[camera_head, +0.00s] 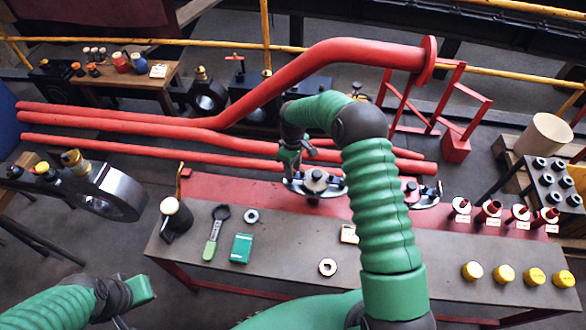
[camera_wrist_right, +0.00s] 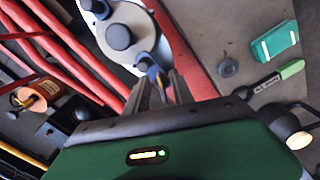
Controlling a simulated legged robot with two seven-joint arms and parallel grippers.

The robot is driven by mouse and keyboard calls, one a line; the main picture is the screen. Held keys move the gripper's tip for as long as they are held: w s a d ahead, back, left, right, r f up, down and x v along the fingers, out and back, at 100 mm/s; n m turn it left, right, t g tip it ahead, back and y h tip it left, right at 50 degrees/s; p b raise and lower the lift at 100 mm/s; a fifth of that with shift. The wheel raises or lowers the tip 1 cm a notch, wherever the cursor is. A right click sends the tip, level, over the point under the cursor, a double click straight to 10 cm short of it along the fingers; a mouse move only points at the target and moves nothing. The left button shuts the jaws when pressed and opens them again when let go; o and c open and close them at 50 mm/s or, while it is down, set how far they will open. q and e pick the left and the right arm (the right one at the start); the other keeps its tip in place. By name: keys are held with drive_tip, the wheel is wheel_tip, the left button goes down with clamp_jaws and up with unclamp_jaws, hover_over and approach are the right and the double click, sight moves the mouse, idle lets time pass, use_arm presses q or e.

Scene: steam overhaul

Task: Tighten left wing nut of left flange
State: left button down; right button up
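The left flange (camera_head: 328,189) is a pale plate with a dark central fitting on the red bench strip. It fills the top of the right wrist view (camera_wrist_right: 133,22). My right gripper (camera_head: 293,170) points down at the flange's left end. In the right wrist view its fingers (camera_wrist_right: 160,88) stand apart, one on either side of a blue wing nut (camera_wrist_right: 155,75). I cannot tell whether they touch it. Another blue wing nut (camera_wrist_right: 98,8) is at the flange's far end. My left gripper (camera_head: 140,290) is low at the left, away from the flange; its fingers are not clear.
A second flange (camera_head: 425,198) lies to the right, partly behind my arm. Red pipes (camera_head: 150,150) run behind the bench. A green-handled tool (camera_head: 213,240), green box (camera_head: 241,248), dark lamp (camera_head: 176,217) and several yellow caps (camera_head: 503,272) stand on the grey bench top.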

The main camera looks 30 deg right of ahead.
drive_tip(key=shift+f, duration=0.2)
drive_tip(key=shift+r, duration=0.1)
clamp_jaws()
drive_tip(key=shift+m, duration=0.3)
drive_tip(key=shift+a+m+p, duration=0.1)
drive_tip(key=shift+m+p, duration=0.35)
drive_tip(key=shift+m, duration=0.35)
drive_tip(key=m, duration=0.1)
drive_tip(key=m+p, duration=0.1)
drive_tip(key=m, duration=0.1)
drive_tip(key=shift+a+m, duration=0.2)
drive_tip(key=shift+m, duration=0.1)
drive_tip(key=m, duration=0.3)
drive_tip(key=shift+a, duration=0.2)
drive_tip(key=shift+w+a+m+p, duration=0.15)
drive_tip(key=shift+m+p, duration=0.3)
drive_tip(key=shift+m, duration=1.65)
